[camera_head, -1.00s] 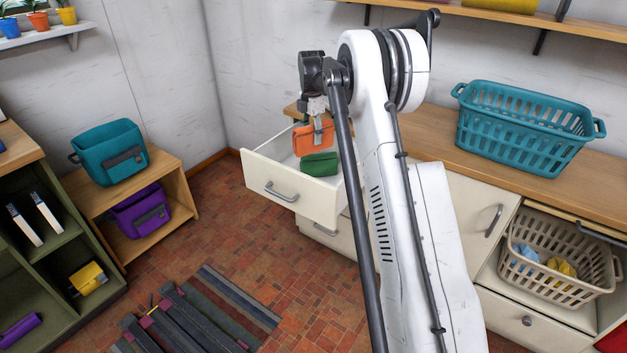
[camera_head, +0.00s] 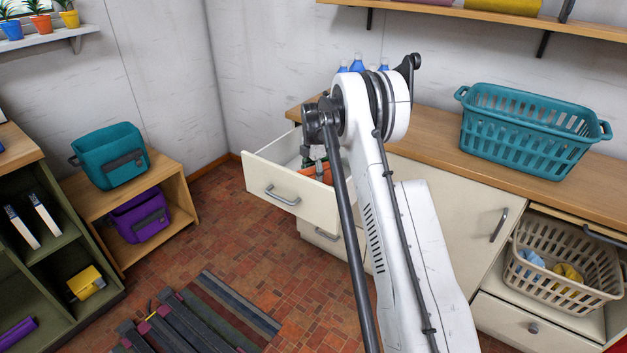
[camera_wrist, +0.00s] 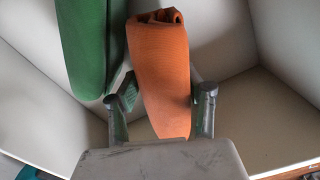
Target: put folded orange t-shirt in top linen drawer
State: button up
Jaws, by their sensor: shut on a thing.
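The folded orange t-shirt (camera_wrist: 160,75) is a rolled-looking bundle between the two fingers of my gripper (camera_wrist: 162,100) in the wrist view. My gripper is shut on it. In the head view my gripper (camera_head: 317,160) points down inside the open top linen drawer (camera_head: 283,190), and only a bit of the orange t-shirt (camera_head: 325,174) shows past the drawer's side and my arm. A folded green cloth (camera_wrist: 88,45) lies in the drawer, left of the orange one in the wrist view. Whether the orange t-shirt touches the drawer floor is not clear.
A teal laundry basket (camera_head: 530,130) stands on the wooden counter (camera_head: 440,130). Blue-capped bottles (camera_head: 357,65) stand behind my arm. A beige basket (camera_head: 560,265) with cloths sits at lower right. A striped rug (camera_head: 225,310) lies on the tiled floor.

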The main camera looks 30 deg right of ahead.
jog(key=shift+f, duration=0.8)
jog(key=shift+f, duration=0.2)
jog(key=o, duration=1.3)
